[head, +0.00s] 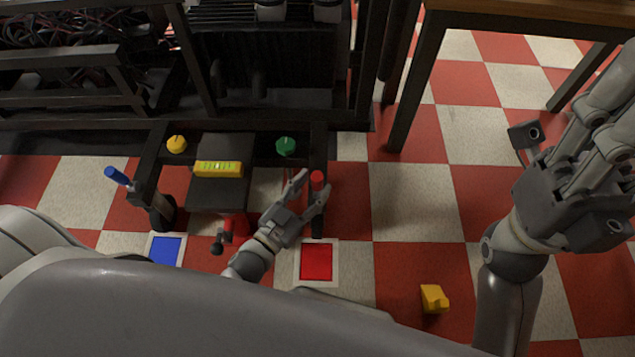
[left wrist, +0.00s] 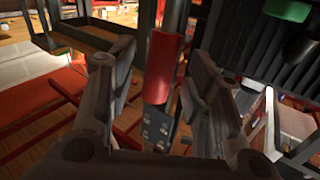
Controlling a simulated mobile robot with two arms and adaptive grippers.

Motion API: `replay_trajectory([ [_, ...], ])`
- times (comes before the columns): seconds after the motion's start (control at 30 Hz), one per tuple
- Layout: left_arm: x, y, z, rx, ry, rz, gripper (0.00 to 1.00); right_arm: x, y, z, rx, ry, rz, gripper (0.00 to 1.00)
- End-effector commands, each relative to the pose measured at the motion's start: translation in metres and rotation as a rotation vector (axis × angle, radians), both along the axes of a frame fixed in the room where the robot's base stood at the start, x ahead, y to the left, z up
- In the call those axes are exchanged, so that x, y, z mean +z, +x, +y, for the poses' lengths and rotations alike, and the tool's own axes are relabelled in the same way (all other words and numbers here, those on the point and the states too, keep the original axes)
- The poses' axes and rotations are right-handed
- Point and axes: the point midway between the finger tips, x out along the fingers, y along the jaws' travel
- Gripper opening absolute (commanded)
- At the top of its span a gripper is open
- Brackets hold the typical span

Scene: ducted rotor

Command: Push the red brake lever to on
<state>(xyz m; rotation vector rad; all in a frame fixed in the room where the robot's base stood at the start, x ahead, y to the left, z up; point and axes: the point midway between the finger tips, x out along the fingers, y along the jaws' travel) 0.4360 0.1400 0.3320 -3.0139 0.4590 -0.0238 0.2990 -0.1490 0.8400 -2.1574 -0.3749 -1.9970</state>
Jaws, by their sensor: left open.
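The red brake lever (head: 317,180) stands at the right side of the dark frame, with a red grip on top and a dark shaft below. My left gripper (head: 311,186) is open, with one finger on each side of the red grip in the head view. In the left wrist view the red grip (left wrist: 163,62) stands between the two open fingers (left wrist: 160,78), with a visible gap to each side; contact cannot be made out. My right gripper (head: 612,95) is raised at the right edge, away from the lever; its fingertips are not clear.
A blue lever (head: 117,176) stands at the frame's left. Yellow (head: 176,144) and green (head: 285,146) knobs sit on the frame, with a yellow gauge (head: 218,168) between. Blue (head: 166,247) and red (head: 317,262) squares mark the floor. A yellow block (head: 434,298) lies right; checkered floor there is mostly free.

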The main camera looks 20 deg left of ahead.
Motion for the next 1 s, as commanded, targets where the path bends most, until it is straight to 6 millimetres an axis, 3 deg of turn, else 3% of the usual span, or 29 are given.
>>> replay_trajectory([
  [0.2, -0.001, 0.022, -0.007, 0.0, 0.0, 0.001, 0.46, 0.003, 0.0, 0.001, -0.001, -0.002, -0.024, 0.4],
  [0.53, 0.0, 0.026, -0.008, -0.001, 0.001, 0.002, 0.46, 0.005, 0.0, 0.001, -0.002, -0.003, -0.028, 0.4],
  [0.9, -0.001, 0.026, -0.008, 0.0, 0.001, 0.002, 0.0, 0.004, 0.0, 0.001, -0.001, -0.003, -0.028, 0.4],
  [1.0, -0.001, 0.026, -0.008, 0.0, 0.001, 0.002, 0.0, 0.004, 0.0, 0.001, -0.001, -0.003, -0.028, 0.4],
])
